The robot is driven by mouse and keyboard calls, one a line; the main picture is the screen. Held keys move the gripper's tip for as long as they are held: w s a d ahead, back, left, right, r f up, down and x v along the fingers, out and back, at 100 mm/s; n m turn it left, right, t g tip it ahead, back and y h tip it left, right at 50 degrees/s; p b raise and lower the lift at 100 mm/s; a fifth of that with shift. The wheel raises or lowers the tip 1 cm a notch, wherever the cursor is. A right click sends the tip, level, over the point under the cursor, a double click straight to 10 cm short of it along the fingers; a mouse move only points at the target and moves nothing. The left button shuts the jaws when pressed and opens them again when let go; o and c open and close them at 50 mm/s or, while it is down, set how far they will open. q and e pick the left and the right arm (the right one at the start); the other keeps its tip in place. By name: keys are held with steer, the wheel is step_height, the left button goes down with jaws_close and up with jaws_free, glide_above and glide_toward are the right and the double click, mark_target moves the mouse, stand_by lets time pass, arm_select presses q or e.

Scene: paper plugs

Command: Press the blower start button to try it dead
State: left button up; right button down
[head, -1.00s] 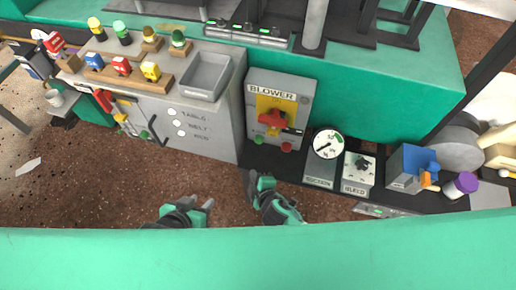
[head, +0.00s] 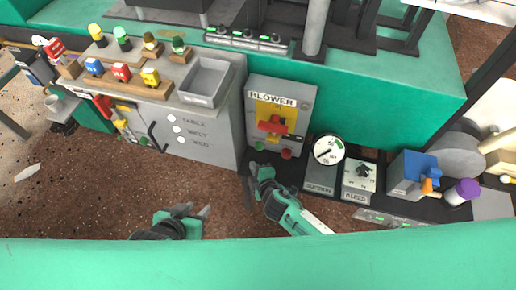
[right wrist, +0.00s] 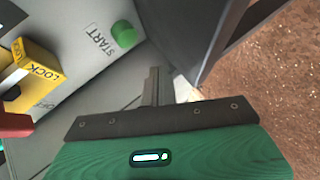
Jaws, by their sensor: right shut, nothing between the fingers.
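The grey BLOWER box (head: 309,100) stands upright at the bench front, with a red handle (head: 273,125) lying across its yellow plate. Its green start button (head: 259,145) is at the lower left, and a red button (head: 287,154) is to its right. In the right wrist view the start button (right wrist: 123,35) sits beside the word START, clear of my fingers. My right gripper (head: 257,170) is shut and empty, just below the start button in the head view; its fingers (right wrist: 155,85) point toward the button with a visible gap. My left gripper (head: 196,211) is open and empty, low and left.
A yellow LOCK piece (right wrist: 40,62) and the red handle lie left of the start button in the wrist view. The suction gauge (head: 328,150) and bleed box (head: 360,178) stand to the right. A grey cabinet (head: 205,140) with an empty tray (head: 207,82) is left.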

mark_target(259, 147)
steer(key=shift+w+d, duration=0.2)
steer(key=shift+w, duration=0.35)
steer(key=shift+w+d, duration=0.15)
steer(key=shift+w, duration=0.4)
steer(key=shift+w+d, duration=0.25)
steer(key=shift+w, duration=0.4)
arm_select(q)
steer(key=shift+s+a+g, duration=0.2)
steer(key=shift+a+g, duration=0.1)
steer(key=shift+a, duration=0.1)
steer(key=shift+r, duration=0.1)
arm_select(e)
steer(key=shift+w, duration=0.15)
arm_select(q)
steer(key=shift+r+p, duration=0.1)
steer(key=shift+p, duration=0.2)
arm_select(e)
steer(key=shift+w+d, duration=0.1)
steer(key=shift+w, duration=0.2)
